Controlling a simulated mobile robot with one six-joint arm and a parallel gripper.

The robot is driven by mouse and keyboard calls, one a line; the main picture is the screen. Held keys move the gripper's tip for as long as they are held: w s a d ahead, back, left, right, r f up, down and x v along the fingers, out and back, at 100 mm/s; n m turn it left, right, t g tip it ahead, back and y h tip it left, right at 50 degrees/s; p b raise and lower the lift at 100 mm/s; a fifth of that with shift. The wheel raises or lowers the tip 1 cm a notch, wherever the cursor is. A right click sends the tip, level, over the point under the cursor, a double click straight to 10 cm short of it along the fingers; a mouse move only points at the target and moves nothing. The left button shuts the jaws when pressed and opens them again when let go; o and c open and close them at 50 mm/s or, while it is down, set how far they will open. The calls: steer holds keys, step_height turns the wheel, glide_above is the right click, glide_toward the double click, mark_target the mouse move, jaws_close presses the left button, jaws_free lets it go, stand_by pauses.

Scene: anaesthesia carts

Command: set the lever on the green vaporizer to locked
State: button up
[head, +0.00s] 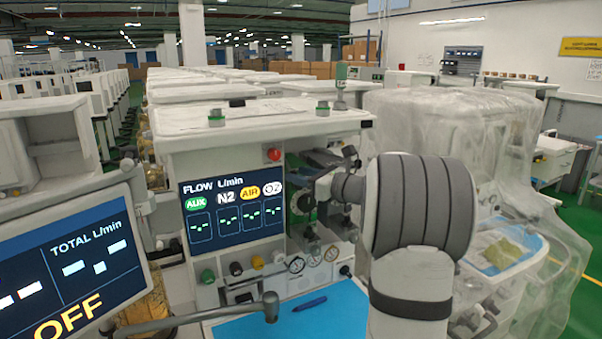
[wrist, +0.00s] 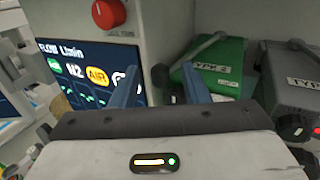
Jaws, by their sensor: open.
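The green vaporizer (wrist: 222,66) stands right of centre in the wrist view, with a label on its sloping top. A grey lever (wrist: 198,50) lies slantwise along its upper left side. I cannot tell from its angle whether it is locked. My gripper (wrist: 161,69) is open, its two blue-grey fingers apart with nothing between them. The right finger overlaps the lower left of the green vaporizer in the picture; contact cannot be told. In the head view my arm hides much of the vaporizer area.
A grey vaporizer (wrist: 297,78) stands right of the green one. A red knob (wrist: 109,13) sits on the panel above the flow screen (head: 232,207). A blue mat (head: 335,312) with a pen (head: 309,303) lies below. A plastic-covered cart (head: 500,150) stands at right.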

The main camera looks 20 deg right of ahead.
steer(key=shift+w+a, duration=0.1)
steer(key=shift+w, duration=0.1)
jaws_close()
stand_by(0.4)
